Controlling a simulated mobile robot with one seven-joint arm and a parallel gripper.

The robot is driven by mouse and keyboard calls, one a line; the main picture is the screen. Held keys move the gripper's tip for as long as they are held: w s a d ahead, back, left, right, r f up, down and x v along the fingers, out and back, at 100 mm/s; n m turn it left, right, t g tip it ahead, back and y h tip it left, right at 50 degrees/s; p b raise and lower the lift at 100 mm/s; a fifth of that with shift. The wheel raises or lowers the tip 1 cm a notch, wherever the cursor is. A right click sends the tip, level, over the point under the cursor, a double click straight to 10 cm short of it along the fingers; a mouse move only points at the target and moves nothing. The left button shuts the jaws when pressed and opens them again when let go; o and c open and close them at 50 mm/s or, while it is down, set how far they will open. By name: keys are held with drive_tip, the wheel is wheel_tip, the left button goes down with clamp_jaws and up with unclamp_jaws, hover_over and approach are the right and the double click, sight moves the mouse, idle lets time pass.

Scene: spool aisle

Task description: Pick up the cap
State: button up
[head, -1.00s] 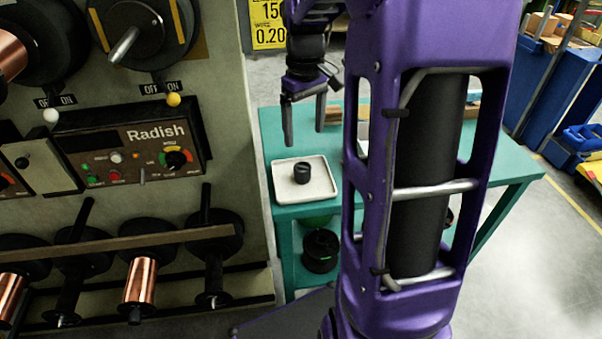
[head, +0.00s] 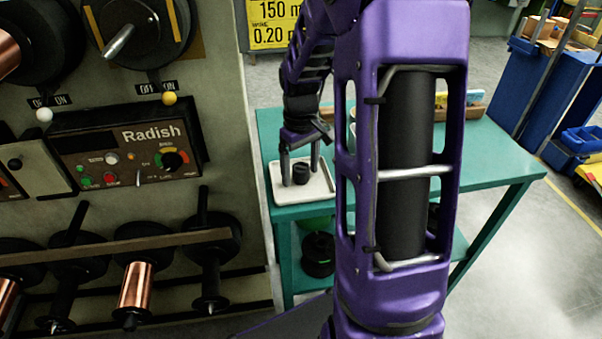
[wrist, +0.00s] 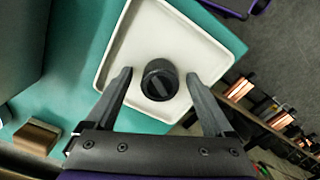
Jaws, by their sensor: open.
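The cap (head: 300,174) is a small black cylinder standing on a white square tray (head: 318,192) on the teal table. In the wrist view my open gripper (wrist: 160,78) has one fingertip left and one right of the cap, with a gap on both sides. It holds nothing.
The teal table (head: 485,150) has free room right of my arm. A grey machine with a Radish control panel (head: 130,150) and copper spools (head: 138,280) stands close on the left. A black spool (head: 318,254) sits on the lower shelf. A wooden block (wrist: 37,136) lies near the tray.

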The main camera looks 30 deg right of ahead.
clamp_jaws()
idle(0.3)
drive_tip(key=shift+r, duration=0.15)
